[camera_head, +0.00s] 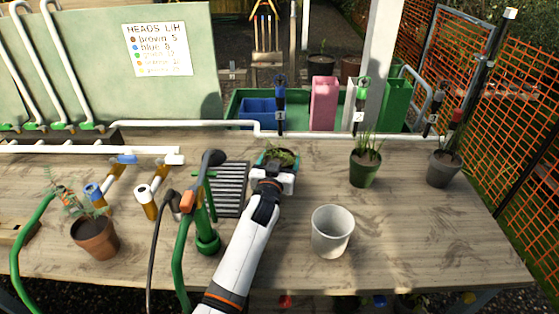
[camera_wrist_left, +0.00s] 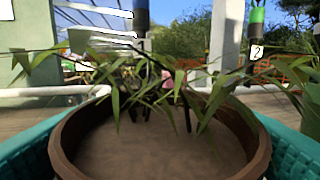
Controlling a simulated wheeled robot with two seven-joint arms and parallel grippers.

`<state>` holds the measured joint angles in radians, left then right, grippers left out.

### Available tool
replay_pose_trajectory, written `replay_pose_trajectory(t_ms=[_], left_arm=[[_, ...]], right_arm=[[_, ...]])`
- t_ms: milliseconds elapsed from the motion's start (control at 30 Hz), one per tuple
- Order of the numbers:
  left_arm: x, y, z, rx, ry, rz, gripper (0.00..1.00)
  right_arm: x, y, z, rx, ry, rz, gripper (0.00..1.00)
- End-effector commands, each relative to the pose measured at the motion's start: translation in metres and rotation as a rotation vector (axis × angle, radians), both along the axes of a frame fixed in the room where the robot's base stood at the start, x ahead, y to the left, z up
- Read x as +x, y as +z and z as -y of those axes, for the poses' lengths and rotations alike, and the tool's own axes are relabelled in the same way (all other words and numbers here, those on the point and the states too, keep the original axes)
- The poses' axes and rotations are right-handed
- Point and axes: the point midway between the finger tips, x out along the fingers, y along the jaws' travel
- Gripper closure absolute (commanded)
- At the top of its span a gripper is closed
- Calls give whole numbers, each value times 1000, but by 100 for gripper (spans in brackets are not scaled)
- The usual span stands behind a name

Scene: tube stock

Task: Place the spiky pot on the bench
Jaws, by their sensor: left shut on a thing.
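My left gripper (camera_head: 273,176) is shut on a brown pot (camera_wrist_left: 62,148) that holds a plant with long pointed green leaves (camera_wrist_left: 150,78). In the left wrist view the teal finger pads press on both sides of the pot. In the head view the plant (camera_head: 282,156) shows between the fingers, over the back middle of the wooden bench (camera_head: 400,235); the pot itself is mostly hidden. I cannot tell if its base touches the bench. My right gripper is not in view.
A dark slatted rack (camera_head: 230,188) lies just left of the gripper. A white empty pot (camera_head: 332,232) stands to the right, with a green pot (camera_head: 365,168) and a grey pot (camera_head: 442,167) beyond. A terracotta pot (camera_head: 96,238) stands left. A white pipe (camera_head: 330,134) runs behind.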

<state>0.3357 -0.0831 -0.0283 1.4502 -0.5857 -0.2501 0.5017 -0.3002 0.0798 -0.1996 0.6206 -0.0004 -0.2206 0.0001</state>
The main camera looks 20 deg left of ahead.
Motion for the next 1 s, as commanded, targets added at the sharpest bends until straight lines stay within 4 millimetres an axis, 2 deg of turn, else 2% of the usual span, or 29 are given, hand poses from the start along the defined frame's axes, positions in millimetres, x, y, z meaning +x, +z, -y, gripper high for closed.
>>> replay_pose_trajectory(t_ms=[133,167,267,567,633,767,1000], left_arm=[[0,-3,0,0,-1,3,52],[0,-2,0,0,0,1,17],[0,-2,0,0,0,0,1],[0,2,0,1,0,1,0],[-5,0,0,0,0,0,0],[-25,0,2,0,0,0,0],[-75,-1,6,0,0,-1,0]], right_arm=[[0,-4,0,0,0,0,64],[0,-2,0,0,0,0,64],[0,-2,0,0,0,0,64],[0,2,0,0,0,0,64],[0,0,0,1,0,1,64],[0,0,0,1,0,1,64],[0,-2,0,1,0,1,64]])
